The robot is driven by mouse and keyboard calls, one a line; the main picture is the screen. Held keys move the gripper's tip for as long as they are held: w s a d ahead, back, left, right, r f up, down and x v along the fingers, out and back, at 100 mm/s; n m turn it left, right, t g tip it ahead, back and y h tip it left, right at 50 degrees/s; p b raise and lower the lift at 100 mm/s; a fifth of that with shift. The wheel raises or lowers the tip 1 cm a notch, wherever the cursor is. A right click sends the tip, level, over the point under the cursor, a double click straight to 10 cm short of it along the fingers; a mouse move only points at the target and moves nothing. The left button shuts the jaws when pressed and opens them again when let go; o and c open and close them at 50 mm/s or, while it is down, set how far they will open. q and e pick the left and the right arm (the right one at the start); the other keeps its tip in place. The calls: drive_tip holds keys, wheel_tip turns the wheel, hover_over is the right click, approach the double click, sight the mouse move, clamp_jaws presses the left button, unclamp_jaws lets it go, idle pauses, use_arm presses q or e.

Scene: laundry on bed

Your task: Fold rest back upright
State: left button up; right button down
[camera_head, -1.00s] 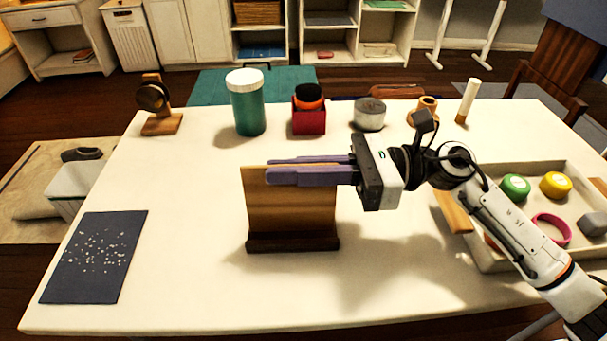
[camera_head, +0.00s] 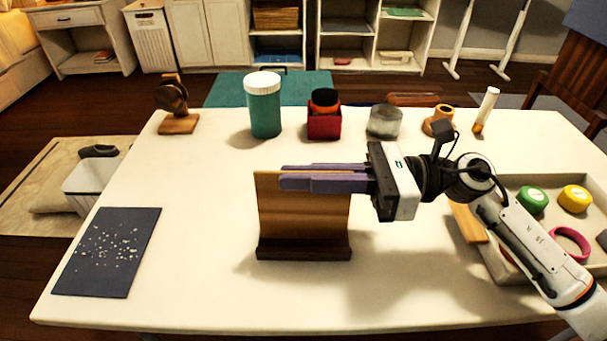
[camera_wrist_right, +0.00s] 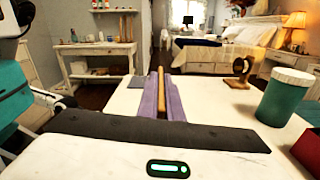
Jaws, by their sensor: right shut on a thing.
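The wooden rest (camera_head: 304,215) stands on the white table, with its back panel upright above a dark base ledge. My right gripper (camera_head: 283,175) reaches in from the right. Its purple fingers lie on both sides of the panel's top edge and are shut on it. In the right wrist view the panel's edge (camera_wrist_right: 162,98) shows as a narrow wooden strip between the two fingers. The fingers and the shadow hide part of the panel's top. My left gripper is in neither view.
A dark speckled mat (camera_head: 107,252) lies left. A teal jar (camera_head: 265,112), red box (camera_head: 323,127), glass jar (camera_head: 384,123), wooden ring (camera_head: 438,122) and headphone stand (camera_head: 178,125) line the back. A tray (camera_head: 495,268) holds several items at right. The table front is clear.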

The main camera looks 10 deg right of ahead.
drive_tip(key=shift+r, duration=0.1)
idle(0.6)
drive_tip(key=c, duration=1.9)
unclamp_jaws()
drive_tip(key=d, duration=0.3)
drive_tip(key=s+d, duration=0.1)
drive_tip(key=d, duration=0.3)
drive_tip(key=d+b, duration=0.1)
drive_tip(key=d, duration=0.2)
drive_tip(key=shift+s+d, duration=0.15)
drive_tip(key=shift+s, duration=0.05)
